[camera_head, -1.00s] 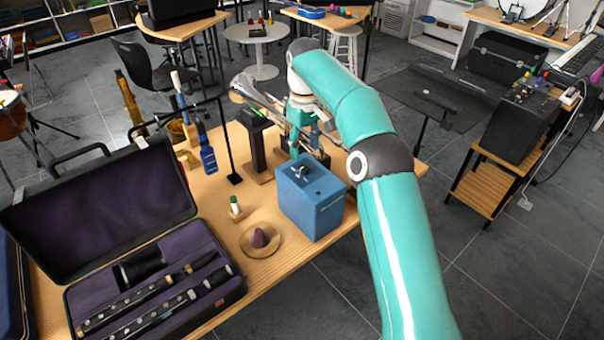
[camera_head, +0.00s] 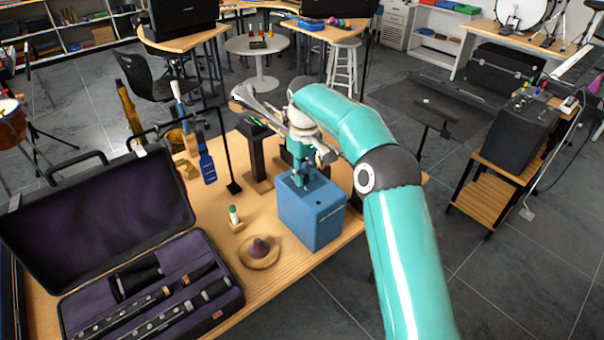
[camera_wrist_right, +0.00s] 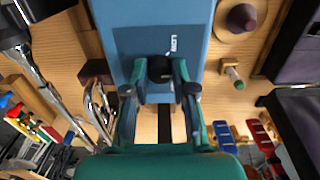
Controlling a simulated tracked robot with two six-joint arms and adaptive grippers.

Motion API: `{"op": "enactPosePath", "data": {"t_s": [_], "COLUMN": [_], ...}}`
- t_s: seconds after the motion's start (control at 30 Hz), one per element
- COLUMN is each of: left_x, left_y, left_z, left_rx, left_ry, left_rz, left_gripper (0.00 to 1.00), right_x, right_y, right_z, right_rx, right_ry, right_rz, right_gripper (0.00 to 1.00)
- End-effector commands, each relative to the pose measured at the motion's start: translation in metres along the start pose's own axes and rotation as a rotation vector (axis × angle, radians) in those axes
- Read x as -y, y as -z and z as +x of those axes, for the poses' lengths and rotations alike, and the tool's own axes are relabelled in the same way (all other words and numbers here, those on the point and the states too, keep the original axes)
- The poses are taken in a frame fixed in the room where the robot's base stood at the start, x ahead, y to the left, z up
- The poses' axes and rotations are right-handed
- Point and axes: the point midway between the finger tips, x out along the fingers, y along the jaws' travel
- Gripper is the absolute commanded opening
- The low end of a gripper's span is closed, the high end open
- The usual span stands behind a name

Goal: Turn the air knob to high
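The blue box (camera_head: 313,216) stands on the wooden table near its right front edge. Its top carries a dark air knob (camera_wrist_right: 160,68), seen in the right wrist view with a white "LOW" label beside it. My right gripper (camera_head: 300,181) points down over the top of the box and hides the knob in the head view. In the right wrist view its two green fingers straddle the knob, one on each side, with small gaps showing; it looks open. Which way the knob points is hard to tell. My left gripper is not in view.
An open instrument case (camera_head: 196,262) fills the table's left front.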

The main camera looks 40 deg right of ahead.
Motion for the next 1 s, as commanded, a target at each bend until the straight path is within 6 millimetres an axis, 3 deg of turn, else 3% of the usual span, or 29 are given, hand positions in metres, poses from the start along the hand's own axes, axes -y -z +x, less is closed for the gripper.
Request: {"op": "enactPosePath", "data": {"t_s": [0.1,0.13,0.53,1.0], "left_x": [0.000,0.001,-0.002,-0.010], "left_y": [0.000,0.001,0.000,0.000], "left_z": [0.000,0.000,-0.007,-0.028], "left_rx": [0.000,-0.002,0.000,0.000], "left_ry": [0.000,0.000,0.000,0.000], "left_rz": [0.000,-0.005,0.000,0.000], "left_gripper": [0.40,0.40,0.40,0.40], "right_x": [0.000,0.011,0.002,0.002], "right_y": [0.000,0.001,0.001,0.001], "right_z": [0.000,-0.001,-0.002,-0.003], "right_rx": [0.000,0.000,0.002,0.002], "right_ry": [0.000,0.000,0.003,0.001], "right_rz": [0.000,-0.007,0.067,0.431], "right_gripper": [0.00,0.00,0.00,0.00]}}
